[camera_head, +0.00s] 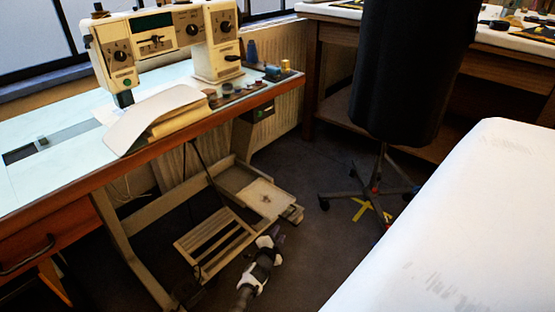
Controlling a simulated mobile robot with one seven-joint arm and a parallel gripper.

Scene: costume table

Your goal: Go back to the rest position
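My gripper (269,241) shows small at the bottom centre, at the end of my black, white and grey arm. It is in front of the wooden slatted treadle and the light foot board under the sewing table, as seen from the head camera. Its fingers are too small and dark to tell whether they are open or shut. I see nothing clearly held in it.
A sewing machine (165,45) stands on the pale sewing table (50,185) at left. A white-covered table (460,225) fills the lower right. A black dress form (412,70) on a wheeled stand is behind. Dark floor (320,245) lies clear between the tables.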

